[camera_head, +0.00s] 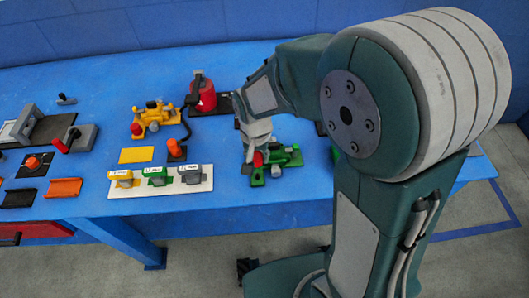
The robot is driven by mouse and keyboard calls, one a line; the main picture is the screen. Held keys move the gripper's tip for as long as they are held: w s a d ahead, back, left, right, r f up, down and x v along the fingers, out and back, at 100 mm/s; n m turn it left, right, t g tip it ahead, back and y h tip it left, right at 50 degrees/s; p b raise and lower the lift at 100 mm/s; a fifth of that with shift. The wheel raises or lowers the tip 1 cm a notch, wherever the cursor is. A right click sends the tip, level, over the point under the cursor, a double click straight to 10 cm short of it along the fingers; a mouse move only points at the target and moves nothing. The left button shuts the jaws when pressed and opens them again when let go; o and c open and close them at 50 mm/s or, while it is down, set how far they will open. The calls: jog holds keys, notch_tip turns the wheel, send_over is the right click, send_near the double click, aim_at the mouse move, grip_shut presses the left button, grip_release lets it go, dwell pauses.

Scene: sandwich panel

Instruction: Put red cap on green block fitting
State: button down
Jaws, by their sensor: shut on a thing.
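The green block fitting (285,158) sits on the blue table, right of the middle, near the front edge. The red cap (258,159) shows as a small red patch at the left part of the fitting, under my gripper. My gripper (258,148) points down there and is shut on the red cap. The fingertips and most of the cap are small and partly hidden, so I cannot tell whether the cap touches the fitting.
A yellow fitting (153,118), a red canister (203,95) and a white board (160,188) with labelled blocks stand to the left. A grey-black device (43,128) and an orange tray (63,188) are further left. The table's front edge is close to the fitting.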

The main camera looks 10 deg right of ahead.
aim_at(258, 166)
jog(key=shift+a+f, duration=0.7)
jog(key=shift+a, duration=0.15)
jog(key=shift+f, duration=0.35)
jog(key=d+f, duration=0.2)
jog(key=shift+d+f, duration=0.15)
jog(key=shift+d, duration=0.15)
jog(key=shift+a+f, duration=0.25)
jog(key=shift+a, duration=0.7)
jog(key=shift+d+r, duration=0.1)
jog(key=shift+d, duration=0.7)
jog(key=shift+a, duration=0.4)
jog(key=shift+d, duration=0.1)
jog(key=shift+d, duration=0.1)
